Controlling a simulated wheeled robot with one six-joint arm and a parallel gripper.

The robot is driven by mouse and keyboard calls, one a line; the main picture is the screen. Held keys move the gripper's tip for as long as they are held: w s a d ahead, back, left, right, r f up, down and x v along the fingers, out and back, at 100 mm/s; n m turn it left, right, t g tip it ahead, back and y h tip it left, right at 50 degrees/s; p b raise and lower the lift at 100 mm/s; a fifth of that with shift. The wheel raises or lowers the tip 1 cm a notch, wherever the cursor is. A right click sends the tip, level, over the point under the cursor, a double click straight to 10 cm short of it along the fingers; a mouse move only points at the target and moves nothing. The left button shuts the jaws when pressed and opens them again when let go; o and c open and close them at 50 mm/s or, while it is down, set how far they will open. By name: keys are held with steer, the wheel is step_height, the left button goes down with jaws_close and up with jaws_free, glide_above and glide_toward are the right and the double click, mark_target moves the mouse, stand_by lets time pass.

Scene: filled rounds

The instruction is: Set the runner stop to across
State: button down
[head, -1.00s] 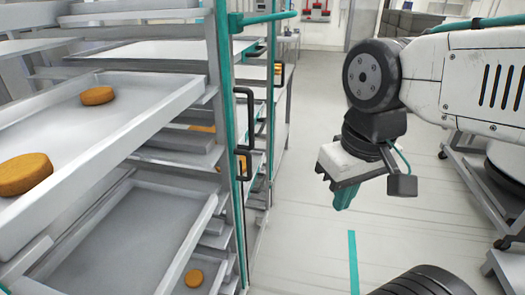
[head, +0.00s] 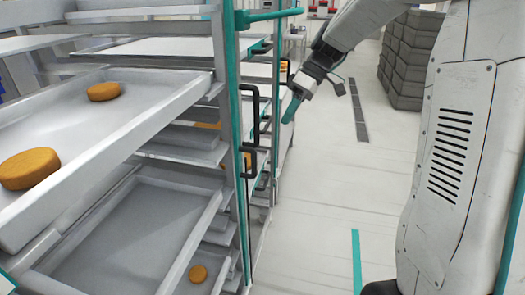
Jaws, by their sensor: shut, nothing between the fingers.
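The tray rack has a teal front post (head: 234,150). A teal bar (head: 268,15) juts out to the right from the top of this post. My gripper (head: 289,108) has teal fingers, pointing down and left, shut and empty. In the picture it is just right of the upper black loop; I see no clear contact.
A tray (head: 110,160) with orange rounds (head: 104,91) sticks out at left, with a lower tray (head: 130,240) beneath it. Dark stacked crates (head: 408,60) stand at the back right. The floor (head: 310,200) right of the rack is clear.

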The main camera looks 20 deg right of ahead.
steer(key=shift+n+y, duration=0.4)
steer(key=shift+n, duration=0.1)
steer(key=w, duration=0.1)
steer(key=w+d+f, duration=0.1)
steer(key=w, duration=0.1)
steer(key=shift+w+d+f, duration=0.2)
steer(key=shift+d+f, duration=0.2)
steer(key=s+a+f, duration=0.3)
steer(key=a+f, duration=0.5)
steer(key=a, duration=0.1)
steer(key=shift+s, duration=0.1)
